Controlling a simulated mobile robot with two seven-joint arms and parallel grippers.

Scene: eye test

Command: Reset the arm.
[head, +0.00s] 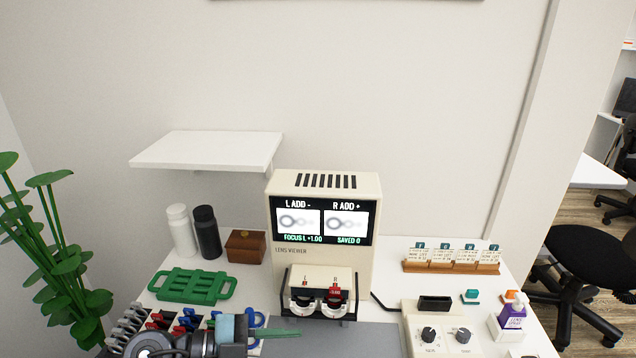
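My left arm comes in at the bottom left of the head view. Its dark gripper (232,338) is cut off by the bottom edge, beside a teal block (226,328) and a thin green strip (282,333). I cannot tell whether these are held or part of the gripper, nor whether the fingers are open. My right gripper is not in view. The cream lens viewer (324,185) stands at the table's back. Its screen (322,222) reads "L ADD -", "R ADD +", "FOCUS L +1.00" and "SAVED 0". A lens holder (318,282) sits at its front.
A green tray with handles (192,287), a white bottle (181,232), a black bottle (207,233) and a brown box (245,247) stand left. A rack of lenses (160,322) is near my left gripper. A card rack (451,267), knob panel (448,330) and purple bottle (512,316) are right.

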